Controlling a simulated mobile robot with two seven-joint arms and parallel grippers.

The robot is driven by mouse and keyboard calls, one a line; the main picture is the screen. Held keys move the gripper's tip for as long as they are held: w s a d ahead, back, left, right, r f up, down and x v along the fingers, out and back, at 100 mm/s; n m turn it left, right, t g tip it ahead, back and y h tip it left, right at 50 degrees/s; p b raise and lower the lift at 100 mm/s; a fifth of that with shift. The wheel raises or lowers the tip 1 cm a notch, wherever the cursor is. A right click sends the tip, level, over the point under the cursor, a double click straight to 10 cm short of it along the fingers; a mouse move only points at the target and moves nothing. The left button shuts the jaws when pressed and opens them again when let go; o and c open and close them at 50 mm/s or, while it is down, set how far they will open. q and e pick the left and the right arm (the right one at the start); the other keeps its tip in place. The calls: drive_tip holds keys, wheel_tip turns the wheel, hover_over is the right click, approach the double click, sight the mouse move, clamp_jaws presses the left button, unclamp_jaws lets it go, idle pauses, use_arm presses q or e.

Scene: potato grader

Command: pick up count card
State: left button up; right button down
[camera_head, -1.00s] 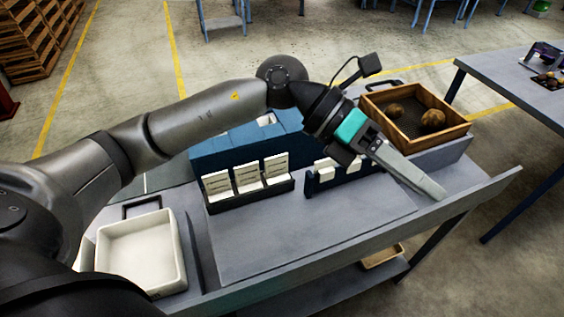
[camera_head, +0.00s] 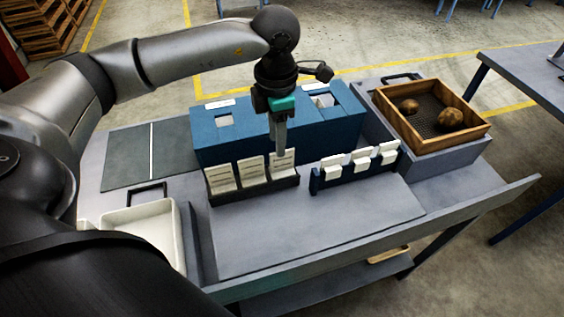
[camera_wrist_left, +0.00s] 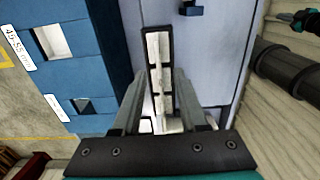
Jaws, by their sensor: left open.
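Several white printed cards (camera_head: 251,172) stand side by side in a black rack (camera_head: 268,188) on the bench; I cannot tell which one is the count card. My left gripper (camera_head: 280,152) points down, open and empty, just above the rightmost card in the head view. In the left wrist view the black rack (camera_wrist_left: 149,69) runs lengthwise between the two fingers, and its near end is partly hidden by the gripper. Dark parts with a teal band at the upper right of that view look like my right arm's gripper (camera_wrist_left: 298,19); its fingers are unclear.
Blue boxes with top openings (camera_head: 222,141) stand close behind the rack. A blue holder with white tags (camera_head: 357,171) stands to its right. A white tray (camera_head: 150,219) is at left, a wooden crate of potatoes (camera_head: 462,145) at right. The bench front is clear.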

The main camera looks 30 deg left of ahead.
sight(282, 170)
use_arm(q)
drive_tip(key=f, duration=0.2)
drive_tip(key=f+p, duration=0.1)
drive_tip(key=f, duration=0.2)
drive_tip(key=w+f, duration=0.1)
drive_tip(key=f, duration=0.2)
drive_tip(key=shift+d+f, duration=0.15)
drive_tip(key=shift+d, duration=0.1)
drive_tip(key=shift+c, duration=0.4)
clamp_jaws()
